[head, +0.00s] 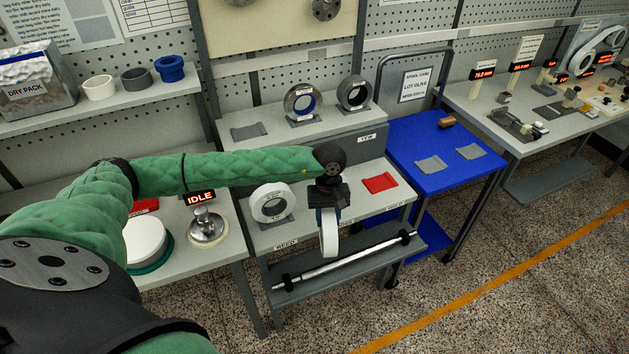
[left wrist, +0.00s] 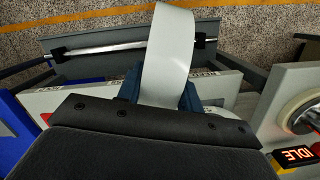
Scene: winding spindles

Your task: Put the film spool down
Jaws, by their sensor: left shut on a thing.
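My left gripper (head: 329,208) is shut on a white film spool (head: 329,238), which also fills the top middle of the left wrist view (left wrist: 168,60). The spool hangs upright below the gripper, by the front edge of the grey bench (head: 345,208); I cannot tell whether it touches anything. The dark blue fingers (left wrist: 160,98) grip it from both sides. Another white spool (head: 257,205) stands upright on a grey pad, left of the gripper. A red pad (head: 380,183) lies empty to the right. My right gripper is not in view.
Two spools stand on the raised shelf behind, one with a blue core (head: 290,103), one dark (head: 343,92), beside an empty grey pad (head: 249,131). A metal bar (head: 345,261) lies on the lower shelf. A blue cart (head: 420,178) stands right.

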